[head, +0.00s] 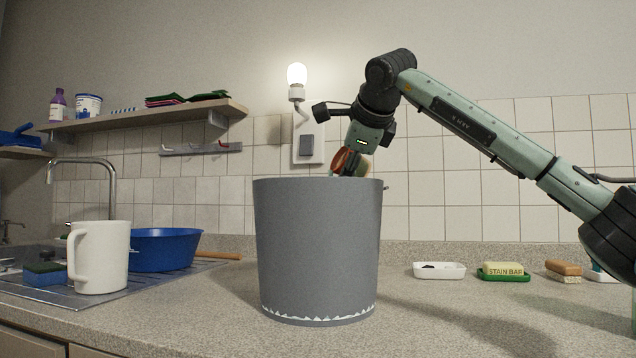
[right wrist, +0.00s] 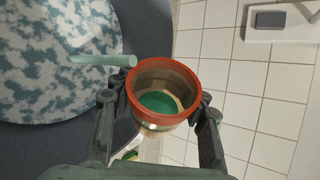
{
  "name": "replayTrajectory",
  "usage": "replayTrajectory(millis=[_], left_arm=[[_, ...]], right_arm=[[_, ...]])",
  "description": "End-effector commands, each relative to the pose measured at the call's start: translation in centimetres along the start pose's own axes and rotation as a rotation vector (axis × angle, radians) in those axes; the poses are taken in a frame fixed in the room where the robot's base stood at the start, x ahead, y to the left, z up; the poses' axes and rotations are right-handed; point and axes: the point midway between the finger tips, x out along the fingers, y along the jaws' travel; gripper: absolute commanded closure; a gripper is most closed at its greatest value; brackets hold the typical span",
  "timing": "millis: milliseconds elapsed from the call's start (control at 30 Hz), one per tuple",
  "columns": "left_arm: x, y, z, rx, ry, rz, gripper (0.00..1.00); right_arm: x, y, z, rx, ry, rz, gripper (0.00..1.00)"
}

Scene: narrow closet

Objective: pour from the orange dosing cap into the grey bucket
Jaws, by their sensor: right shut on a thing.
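The grey bucket (head: 317,250) stands upright on the counter, with a white jagged line near its base. The orange dosing cap (head: 341,160) is just above the bucket's back rim, tilted and partly hidden by the rim. My right gripper (head: 352,168) is shut on it. In the right wrist view the cap (right wrist: 134,85) sits between both fingers (right wrist: 160,108), its round mouth facing the camera and green showing inside. The bucket's dark inside (right wrist: 140,30) is beside it, holding a mottled blue-white surface (right wrist: 60,55). My left gripper is in neither view.
A white mug (head: 100,258) and blue basin (head: 165,250) stand left by the sink. A white dish (head: 438,271), stain bar (head: 503,269) and brush (head: 563,268) lie right. A lit bulb (head: 297,75) and a shelf (head: 150,113) are on the wall behind.

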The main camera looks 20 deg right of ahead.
Motion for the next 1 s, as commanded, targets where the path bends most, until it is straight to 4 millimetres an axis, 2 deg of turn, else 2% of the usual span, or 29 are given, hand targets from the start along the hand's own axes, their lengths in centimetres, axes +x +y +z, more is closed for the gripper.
replayTrajectory(millis=[1000], left_arm=[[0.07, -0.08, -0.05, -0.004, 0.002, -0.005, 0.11]], right_arm=[[-0.22, -0.29, 0.16, -0.09, 0.046, -0.036, 0.91]])
